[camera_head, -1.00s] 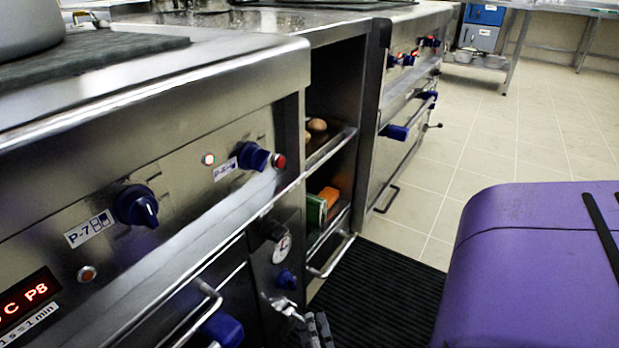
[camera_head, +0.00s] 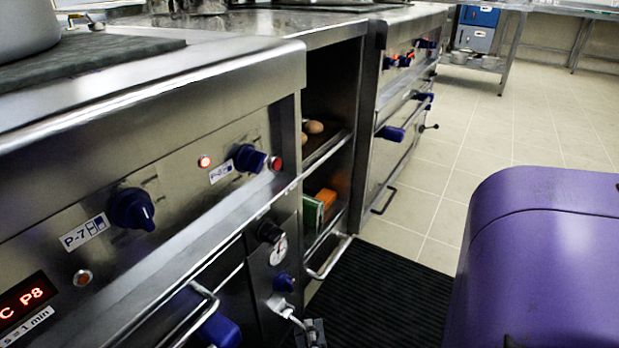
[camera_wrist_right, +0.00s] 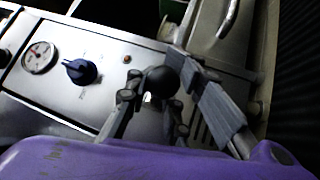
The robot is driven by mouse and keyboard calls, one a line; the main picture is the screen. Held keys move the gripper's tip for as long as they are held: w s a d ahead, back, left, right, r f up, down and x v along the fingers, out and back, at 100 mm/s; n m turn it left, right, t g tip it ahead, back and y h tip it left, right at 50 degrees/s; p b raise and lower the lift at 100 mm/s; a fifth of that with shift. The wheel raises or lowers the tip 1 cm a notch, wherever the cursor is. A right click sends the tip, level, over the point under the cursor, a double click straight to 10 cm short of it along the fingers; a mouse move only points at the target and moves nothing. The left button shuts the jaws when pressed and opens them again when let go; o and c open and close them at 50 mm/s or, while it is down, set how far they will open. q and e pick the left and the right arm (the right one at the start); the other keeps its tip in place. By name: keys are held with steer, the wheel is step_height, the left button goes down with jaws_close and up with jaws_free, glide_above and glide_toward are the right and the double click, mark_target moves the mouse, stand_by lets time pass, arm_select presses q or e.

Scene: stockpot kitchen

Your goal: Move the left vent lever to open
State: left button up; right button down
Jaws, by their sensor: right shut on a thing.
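The vent lever (camera_head: 284,308) sticks out low on the steel front panel, in the lower middle of the head view. In the right wrist view its round black knob (camera_wrist_right: 161,82) sits between the fingers of my right gripper (camera_wrist_right: 157,98). The right gripper (camera_head: 312,332) is shut on the lever; it shows only in part at the bottom edge of the head view. The exact contact of the fingers on the knob is partly hidden. My left gripper is in neither view.
Above the lever, the panel holds a blue knob (camera_head: 284,283) and a round gauge (camera_head: 279,250). Oven handles (camera_head: 205,303) stick out to the left. An open shelf (camera_head: 325,150) and a lower rail (camera_head: 330,258) lie right of the panel. A black floor mat (camera_head: 380,300) is clear.

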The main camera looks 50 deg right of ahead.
steer(key=shift+a+f, duration=0.1)
steer(key=shift+a, duration=0.15)
steer(key=c, duration=1.6)
jaws_free()
steer(key=shift+d, duration=0.1)
steer(key=shift+c, duration=0.2)
steer(key=v, duration=0.7)
steer(key=shift+s, duration=0.2)
